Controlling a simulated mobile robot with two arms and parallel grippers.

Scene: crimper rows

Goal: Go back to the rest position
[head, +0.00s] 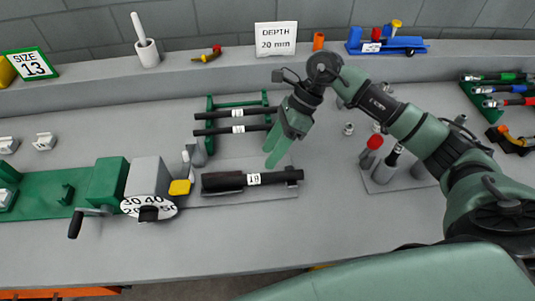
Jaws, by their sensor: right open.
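My right gripper (278,152) is above the middle of the bench, its green fingers pointing down and its jaws open and empty. It hangs just behind a black cylinder labelled 19 (252,180), which lies on a flat grey plate. My right arm reaches in from the right edge and bends over the bench. My left gripper is not in view.
A green crimping machine (106,181) with a crank and number dial stands at the left. Black rods (237,113) lie on a green rack behind the gripper. A red-topped post (373,146) stands under my right arm. A DEPTH 20 mm sign (276,38) stands on the back ledge.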

